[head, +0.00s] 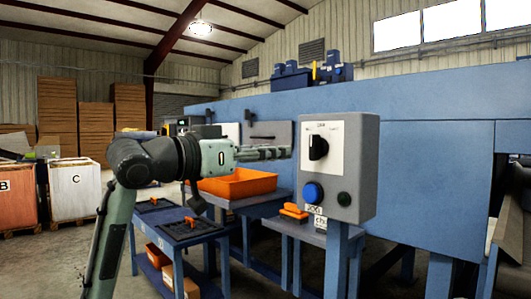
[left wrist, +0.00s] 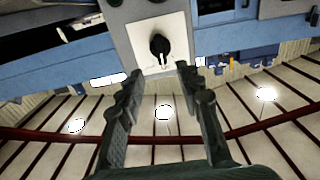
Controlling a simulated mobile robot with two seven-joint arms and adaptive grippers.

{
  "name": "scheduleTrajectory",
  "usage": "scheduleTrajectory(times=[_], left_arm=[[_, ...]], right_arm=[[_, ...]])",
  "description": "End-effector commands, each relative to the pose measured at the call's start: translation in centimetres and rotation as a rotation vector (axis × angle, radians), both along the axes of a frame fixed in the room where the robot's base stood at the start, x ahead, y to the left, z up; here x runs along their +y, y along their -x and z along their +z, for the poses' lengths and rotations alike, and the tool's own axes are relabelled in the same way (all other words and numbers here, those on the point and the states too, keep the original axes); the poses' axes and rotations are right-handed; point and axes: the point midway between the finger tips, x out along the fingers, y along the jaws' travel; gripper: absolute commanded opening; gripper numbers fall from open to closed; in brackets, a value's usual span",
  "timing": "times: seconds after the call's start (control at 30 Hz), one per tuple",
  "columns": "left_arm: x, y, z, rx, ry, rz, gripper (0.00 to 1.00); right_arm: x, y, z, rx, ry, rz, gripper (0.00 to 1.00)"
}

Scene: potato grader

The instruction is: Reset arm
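My left gripper (head: 272,153) is raised in the head view, its fingers pointing right toward a grey control box (head: 362,165). The box has a white plate with a black rotary knob (head: 318,147), a blue round button (head: 313,193) and a dark green button (head: 344,199). In the left wrist view the two fingers of the left gripper (left wrist: 157,85) are spread apart with nothing between them. The knob (left wrist: 159,47) shows beyond the fingertips, apart from them. My right gripper is in neither view.
A large blue machine (head: 425,150) stands behind the box. An orange tray (head: 238,184) and a blue table (head: 175,228) with black trays are behind and below my left arm. Crates marked B (head: 17,195) and C (head: 75,190) stand at the left, before stacked wooden boxes (head: 96,130).

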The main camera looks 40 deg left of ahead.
Motion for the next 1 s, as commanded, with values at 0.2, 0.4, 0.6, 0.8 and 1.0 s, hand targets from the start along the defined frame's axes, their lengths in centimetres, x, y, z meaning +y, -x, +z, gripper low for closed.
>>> scheduleTrajectory(times=[0.2, 0.4, 0.6, 0.8, 1.0], left_arm=[[0.1, 0.7, -0.1, 0.002, 0.000, 0.000, 0.35], [0.1, 0.7, -0.1, 0.002, 0.000, 0.000, 0.35], [0.1, 0.7, -0.1, 0.001, 0.000, 0.000, 0.35], [0.9, -0.8, -1.9, 0.038, 0.025, 0.011, 0.35], [4.1, -7.0, -12.3, 0.216, 0.104, 0.078, 0.35]], right_arm=[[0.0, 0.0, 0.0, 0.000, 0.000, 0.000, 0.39], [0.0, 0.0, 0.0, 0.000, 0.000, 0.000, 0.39], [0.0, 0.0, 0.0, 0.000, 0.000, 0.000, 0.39], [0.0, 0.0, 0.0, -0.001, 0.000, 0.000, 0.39], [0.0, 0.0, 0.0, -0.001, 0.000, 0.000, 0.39]])
